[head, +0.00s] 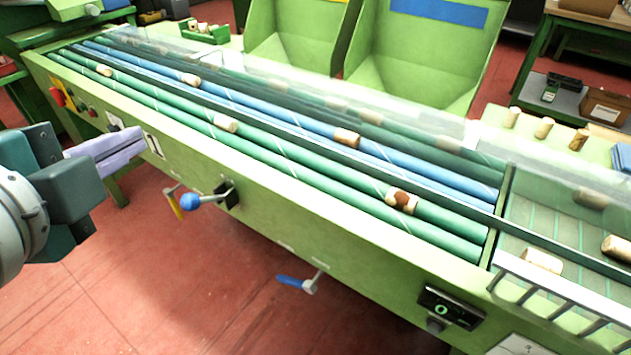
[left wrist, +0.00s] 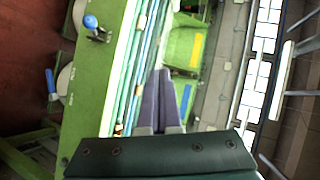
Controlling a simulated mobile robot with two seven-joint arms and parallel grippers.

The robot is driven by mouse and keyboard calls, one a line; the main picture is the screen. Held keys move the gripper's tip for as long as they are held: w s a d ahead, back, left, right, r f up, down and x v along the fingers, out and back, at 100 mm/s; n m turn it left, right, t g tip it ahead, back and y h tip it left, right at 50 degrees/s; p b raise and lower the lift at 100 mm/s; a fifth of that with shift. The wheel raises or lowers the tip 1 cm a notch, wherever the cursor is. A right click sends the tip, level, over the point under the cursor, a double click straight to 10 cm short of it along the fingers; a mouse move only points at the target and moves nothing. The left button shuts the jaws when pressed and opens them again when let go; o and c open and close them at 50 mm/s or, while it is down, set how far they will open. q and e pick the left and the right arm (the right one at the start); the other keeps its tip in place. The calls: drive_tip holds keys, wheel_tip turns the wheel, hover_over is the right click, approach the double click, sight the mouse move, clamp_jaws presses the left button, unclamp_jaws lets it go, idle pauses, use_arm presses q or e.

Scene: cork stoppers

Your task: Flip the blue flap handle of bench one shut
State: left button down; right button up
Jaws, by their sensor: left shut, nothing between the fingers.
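On the front of the green bench (head: 330,215), a lever with a blue ball knob (head: 190,201) sticks out from a black mount. Further right and lower, a lever with a blue grip (head: 284,281) hangs at the bench's lower edge, its grip pointing left. I cannot tell which one is the flap handle. Both blue parts show in the left wrist view, the knob (left wrist: 91,22) at the top and the grip (left wrist: 50,84) at the left. My left gripper (head: 142,139) is shut and empty, left of and above the knob, apart from both levers. My right gripper is out of view.
Cork stoppers (head: 347,137) lie on the green and blue rollers along the bench top. A yellow handle (head: 173,205) hangs just left of the knob. A black switch box (head: 450,306) sits further right. The red floor in front is clear.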

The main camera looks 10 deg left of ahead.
use_arm(q)
drive_tip(key=d+f+m+h+b, duration=0.25)
drive_tip(key=f+m+b, duration=0.45)
drive_tip(key=f+b, duration=0.65)
drive_tip(key=d+f+m+g+h+b, duration=0.15)
drive_tip(key=f+m+h+b, duration=0.4)
drive_tip(key=f+b, duration=0.8)
drive_tip(key=d+f+m+t+h+b, duration=0.1)
drive_tip(key=d+f+m+h+b, duration=0.15)
drive_tip(key=f+m+b, duration=1.05)
drive_tip(key=w+d+f+n+p, duration=0.2)
drive_tip(key=w+d+n+p, duration=0.1)
drive_tip(key=w, duration=0.5)
drive_tip(key=n+p, duration=0.1)
drive_tip(key=p, duration=0.1)
drive_tip(key=shift+w+d+p, duration=0.3)
drive_tip(key=shift+w+p, duration=0.05)
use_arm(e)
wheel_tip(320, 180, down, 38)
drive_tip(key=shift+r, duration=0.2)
use_arm(q)
drive_tip(key=shift+g, duration=0.25)
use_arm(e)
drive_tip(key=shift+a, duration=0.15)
use_arm(q)
drive_tip(key=shift+a+m+y+p, duration=0.1)
drive_tip(key=shift+m+y+p, duration=0.15)
drive_tip(key=shift+p, duration=0.1)
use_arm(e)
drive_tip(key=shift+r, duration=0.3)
